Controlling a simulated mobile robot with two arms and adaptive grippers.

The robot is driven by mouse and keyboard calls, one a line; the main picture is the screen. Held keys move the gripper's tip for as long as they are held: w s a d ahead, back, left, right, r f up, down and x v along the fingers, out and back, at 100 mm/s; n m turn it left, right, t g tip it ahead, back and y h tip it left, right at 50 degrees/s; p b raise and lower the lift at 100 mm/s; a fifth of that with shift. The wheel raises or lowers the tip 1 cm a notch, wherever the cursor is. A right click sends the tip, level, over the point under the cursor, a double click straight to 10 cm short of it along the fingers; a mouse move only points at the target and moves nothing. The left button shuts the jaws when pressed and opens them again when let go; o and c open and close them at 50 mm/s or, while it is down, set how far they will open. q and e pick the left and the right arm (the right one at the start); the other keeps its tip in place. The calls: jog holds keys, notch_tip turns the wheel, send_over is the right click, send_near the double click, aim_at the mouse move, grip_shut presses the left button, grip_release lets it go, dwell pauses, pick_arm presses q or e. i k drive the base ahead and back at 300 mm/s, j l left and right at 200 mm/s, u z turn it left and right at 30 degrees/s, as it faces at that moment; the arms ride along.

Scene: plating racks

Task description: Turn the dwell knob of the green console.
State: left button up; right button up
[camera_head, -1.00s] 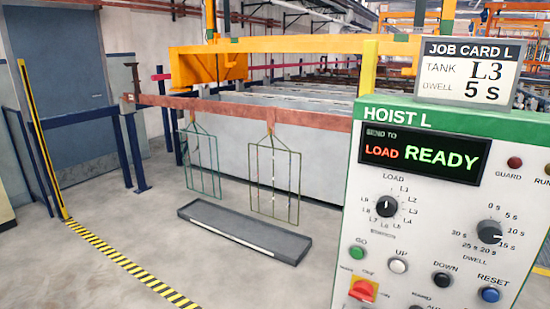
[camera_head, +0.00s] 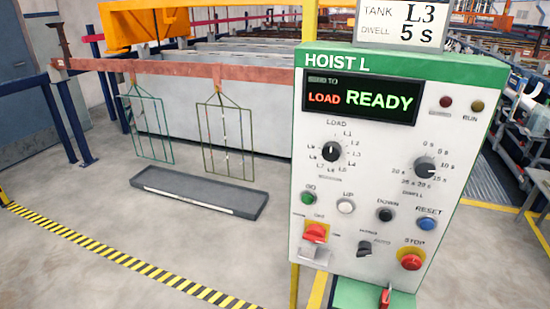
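The green console (camera_head: 400,56), labelled HOIST L, stands at the right with a white face and green top. Its dwell knob (camera_head: 425,167) is a black dial at the right of the face, with marks from 0 s upward around it. Its pointer appears to face right, near the 15 s mark. The display (camera_head: 361,101) reads LOAD READY. A job card (camera_head: 402,22) above it reads TANK L3, DWELL 5 S. Neither of my grippers is in view.
The station knob (camera_head: 331,151), several push buttons and a red stop button (camera_head: 411,262) share the face. Left of the console, two wire racks (camera_head: 228,138) hang above a grey tray (camera_head: 200,193). Yellow-black floor tape (camera_head: 130,262) crosses the open floor.

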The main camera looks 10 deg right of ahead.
aim_at(425, 167)
jog(key=z, duration=1.25)
